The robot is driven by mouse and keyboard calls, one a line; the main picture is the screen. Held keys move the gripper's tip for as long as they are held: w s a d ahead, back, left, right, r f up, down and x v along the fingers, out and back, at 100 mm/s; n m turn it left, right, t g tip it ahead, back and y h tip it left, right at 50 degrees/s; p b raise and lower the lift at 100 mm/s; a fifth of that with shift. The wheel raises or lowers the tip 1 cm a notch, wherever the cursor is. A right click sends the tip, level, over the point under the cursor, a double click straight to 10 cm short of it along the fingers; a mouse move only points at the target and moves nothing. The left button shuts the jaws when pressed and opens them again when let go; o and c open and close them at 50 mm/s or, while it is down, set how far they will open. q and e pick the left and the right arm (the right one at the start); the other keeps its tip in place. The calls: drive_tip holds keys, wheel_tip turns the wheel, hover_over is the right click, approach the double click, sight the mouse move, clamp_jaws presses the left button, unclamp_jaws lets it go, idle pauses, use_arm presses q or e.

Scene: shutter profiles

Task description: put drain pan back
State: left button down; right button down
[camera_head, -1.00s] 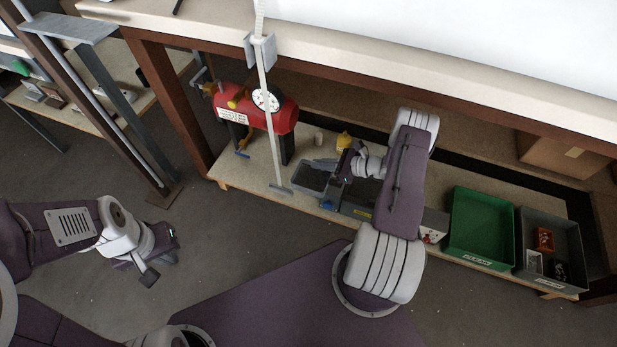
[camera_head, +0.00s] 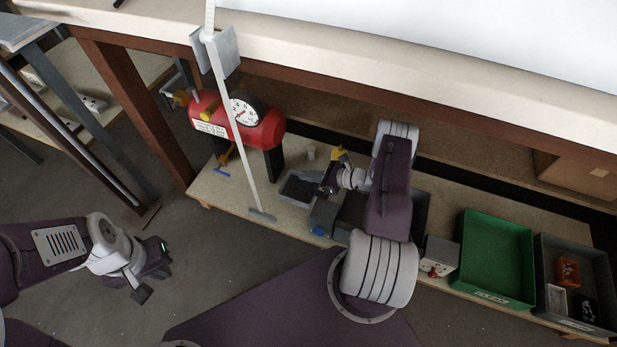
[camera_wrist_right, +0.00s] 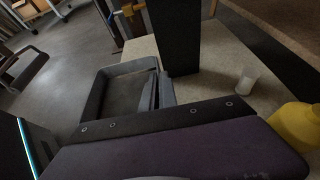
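The drain pan, a shallow grey tray (camera_head: 298,188), sits on the low shelf by the red compressor's black leg. The right wrist view shows it (camera_wrist_right: 122,92) beyond the gripper body, with narrow grey pieces at its right side. My right gripper (camera_head: 326,184) is at the pan's right end in the head view. Its fingertips are hard to make out, so I cannot tell whether they hold the rim. My left gripper (camera_head: 153,281) hangs over the floor at the left, away from the pan, with its fingers apart and empty.
The red compressor (camera_head: 262,130) with a gauge stands behind the pan. A pale upright bar (camera_head: 233,125) passes in front of it. A small white cup (camera_wrist_right: 248,79) and a yellow item (camera_wrist_right: 296,126) are nearby. A green bin (camera_head: 497,255) stands to the right.

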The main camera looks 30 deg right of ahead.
drive_tip(key=shift+r, duration=0.3)
drive_tip(key=shift+f+b, duration=0.3)
drive_tip(key=shift+f, duration=0.2)
drive_tip(key=c, duration=1.7)
unclamp_jaws()
drive_tip(key=shift+r, duration=0.1)
